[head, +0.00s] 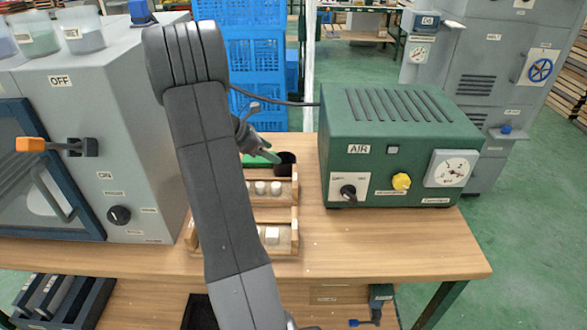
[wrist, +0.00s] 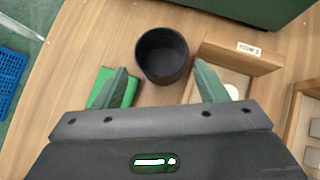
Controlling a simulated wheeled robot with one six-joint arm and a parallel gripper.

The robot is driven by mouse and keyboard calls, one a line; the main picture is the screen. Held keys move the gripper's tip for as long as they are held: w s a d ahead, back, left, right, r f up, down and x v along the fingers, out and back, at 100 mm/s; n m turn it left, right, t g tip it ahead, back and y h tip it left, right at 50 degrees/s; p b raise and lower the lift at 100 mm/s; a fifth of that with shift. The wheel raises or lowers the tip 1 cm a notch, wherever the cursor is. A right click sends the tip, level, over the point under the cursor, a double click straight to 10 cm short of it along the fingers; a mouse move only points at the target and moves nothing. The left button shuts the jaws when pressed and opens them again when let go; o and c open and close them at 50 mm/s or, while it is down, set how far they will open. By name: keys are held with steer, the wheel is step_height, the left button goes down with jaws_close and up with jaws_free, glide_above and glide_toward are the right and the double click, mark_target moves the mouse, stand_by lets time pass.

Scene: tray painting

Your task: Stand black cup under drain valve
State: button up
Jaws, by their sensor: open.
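The black cup (head: 285,163) stands upright on the wooden bench behind the tray rack, left of the green AIR box. In the wrist view the cup (wrist: 162,55) shows its open mouth, just ahead of my gripper (wrist: 160,82). The fingers are apart, one on each side of the cup's near edge, with nothing between them. In the head view my gripper (head: 268,153) is beside the cup, partly hidden by my arm. A grey-green fitting with a blue handle (head: 378,304) is low under the bench's right part; I cannot tell if it is the drain valve.
A green block (wrist: 118,88) lies by the left finger. The wooden rack (head: 292,190) with white pieces is close in front of the cup. The green AIR box (head: 400,145) stands to the right, a grey cabinet (head: 130,120) left. The bench's front right is clear.

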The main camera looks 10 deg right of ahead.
mark_target(283, 162)
steer(key=x, duration=0.7)
steer(key=shift+s+a+f, duration=0.1)
steer(key=shift+s+f, duration=0.05)
steer(key=shift+f, duration=0.15)
steer(key=c, duration=0.7)
step_height(283, 162, up, 13)
steer(key=w+n+t+y+p, duration=0.1)
steer(key=w+n+t+p, duration=0.2)
steer(key=n, duration=0.1)
steer(key=s+a+f+n+t+y+p, duration=0.1)
steer(key=a+n, duration=0.1)
steer(key=a, duration=0.2)
steer(key=s+a+f+n+t+y, duration=0.1)
steer(key=s+a+f+n+y, duration=0.1)
steer(key=a+n, duration=0.1)
steer(key=s+a+f+n+t+y+p, duration=0.1)
steer(key=s+a+n+y, duration=0.1)
steer(key=a, duration=0.3)
steer(key=shift+s+a+f+n+t+p, duration=0.1)
steer(key=shift+a+f+n+t+p, duration=0.2)
steer(key=shift+n, duration=0.4)
